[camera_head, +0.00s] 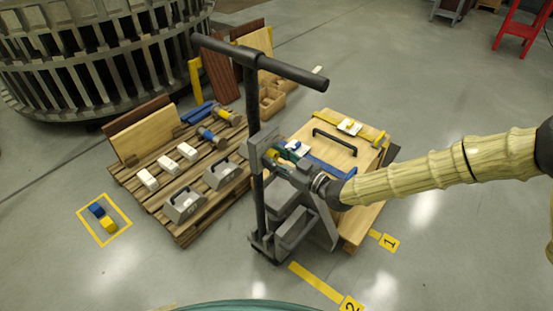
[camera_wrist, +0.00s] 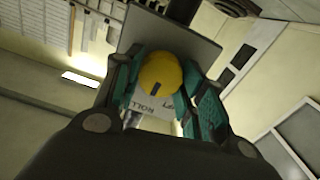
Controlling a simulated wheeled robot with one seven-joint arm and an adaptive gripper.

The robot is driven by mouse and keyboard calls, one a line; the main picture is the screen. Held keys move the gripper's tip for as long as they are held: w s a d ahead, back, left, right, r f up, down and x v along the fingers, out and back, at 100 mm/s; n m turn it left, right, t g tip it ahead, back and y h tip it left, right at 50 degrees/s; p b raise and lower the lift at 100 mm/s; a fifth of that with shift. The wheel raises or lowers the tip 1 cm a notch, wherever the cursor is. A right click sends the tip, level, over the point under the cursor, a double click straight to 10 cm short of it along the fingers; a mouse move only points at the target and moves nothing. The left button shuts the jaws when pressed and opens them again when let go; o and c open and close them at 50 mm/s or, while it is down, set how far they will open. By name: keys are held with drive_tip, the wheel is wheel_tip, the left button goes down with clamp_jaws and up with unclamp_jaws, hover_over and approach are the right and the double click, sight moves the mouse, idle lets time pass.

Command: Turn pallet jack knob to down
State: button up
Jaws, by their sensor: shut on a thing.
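The pallet jack (camera_head: 284,220) stands upright in the middle of the head view, with a dark T-shaped handle (camera_head: 254,105) above it. A grey plate with lettering, partly readable as "ROLL", shows in the wrist view (camera_wrist: 190,50). The yellow round knob (camera_wrist: 161,80) with a dark mark sits in front of this plate. My gripper (camera_wrist: 160,88) has its teal fingers on both sides of the knob and is shut on it. In the head view my gripper (camera_head: 285,162) is at the handle post, and the knob is mostly hidden there.
A wooden pallet (camera_head: 185,230) with white blocks and grey cases stands to the left. A wooden board (camera_head: 330,140) with a black handle lies behind my gripper. A yellow floor square (camera_head: 82,221) holds blue and yellow blocks.

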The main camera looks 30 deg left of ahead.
drive_tip(key=shift+f, duration=0.1)
drive_tip(key=m+b, duration=0.3)
drive_tip(key=m, duration=0.1)
drive_tip(key=m+b, duration=0.2)
drive_tip(key=m, duration=0.3)
drive_tip(key=shift+w, duration=0.15)
drive_tip(key=shift+m, duration=0.4)
drive_tip(key=o, duration=1)
drive_tip(key=d, duration=0.8)
drive_tip(key=s+d, duration=0.1)
drive_tip(key=d, duration=0.3)
